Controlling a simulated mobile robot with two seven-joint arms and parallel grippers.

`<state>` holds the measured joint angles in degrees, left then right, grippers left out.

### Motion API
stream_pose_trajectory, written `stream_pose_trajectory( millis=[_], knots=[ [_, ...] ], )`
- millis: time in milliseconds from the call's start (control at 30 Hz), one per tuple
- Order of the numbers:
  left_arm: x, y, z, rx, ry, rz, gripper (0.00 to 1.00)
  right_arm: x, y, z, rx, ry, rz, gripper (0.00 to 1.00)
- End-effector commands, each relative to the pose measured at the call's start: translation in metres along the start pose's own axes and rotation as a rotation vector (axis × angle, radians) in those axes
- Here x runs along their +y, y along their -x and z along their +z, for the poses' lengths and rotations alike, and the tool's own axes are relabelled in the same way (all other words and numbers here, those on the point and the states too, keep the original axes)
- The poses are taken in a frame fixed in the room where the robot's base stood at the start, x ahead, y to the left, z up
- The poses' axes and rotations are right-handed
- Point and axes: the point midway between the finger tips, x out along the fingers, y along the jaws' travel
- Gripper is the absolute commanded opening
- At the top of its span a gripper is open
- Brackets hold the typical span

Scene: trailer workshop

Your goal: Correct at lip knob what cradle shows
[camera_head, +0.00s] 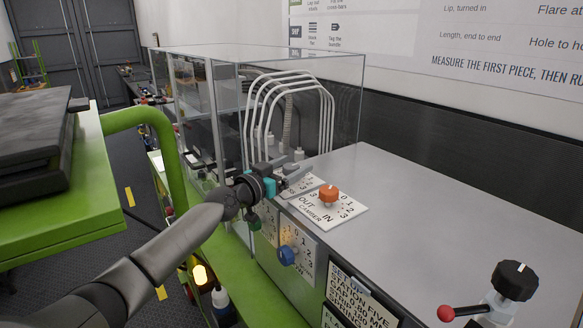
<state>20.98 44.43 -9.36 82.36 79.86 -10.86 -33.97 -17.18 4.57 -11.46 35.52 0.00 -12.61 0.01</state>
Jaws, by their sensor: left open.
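My left gripper (293,174) reaches in from the left and is open, with nothing seen between its fingers. Another white dial plate lies partly hidden behind the gripper. On the front face below, a blue knob (287,256) sits on a numbered plate, and a dark green knob (254,221) is just under the gripper. I cannot read which knob is the lip knob, and I cannot make out the cradle. My right gripper is out of view.
A clear case (346,95) with bent white tubes (292,80) stands behind the gripper. A black knob (514,279) and a red-ball lever (446,314) stand at the lower right. A green frame (150,115) is at the left. The grey top (450,215) is mostly clear.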

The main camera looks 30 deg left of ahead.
Motion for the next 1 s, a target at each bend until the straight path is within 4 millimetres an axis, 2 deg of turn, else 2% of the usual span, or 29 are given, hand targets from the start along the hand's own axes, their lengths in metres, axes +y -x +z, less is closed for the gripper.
stream_pose_trajectory(
  millis=[267,900,1000],
  knots=[
    [0.0001,-0.0005,0.0001,0.0,0.0,0.0,0.8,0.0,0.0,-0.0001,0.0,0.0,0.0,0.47],
    [-0.0002,-0.0003,0.0,0.0,-0.001,0.0,0.08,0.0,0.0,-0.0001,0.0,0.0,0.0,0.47],
    [-0.0002,-0.0003,0.0,0.0,-0.001,0.0,0.0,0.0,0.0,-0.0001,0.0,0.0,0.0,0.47]
  ],
)
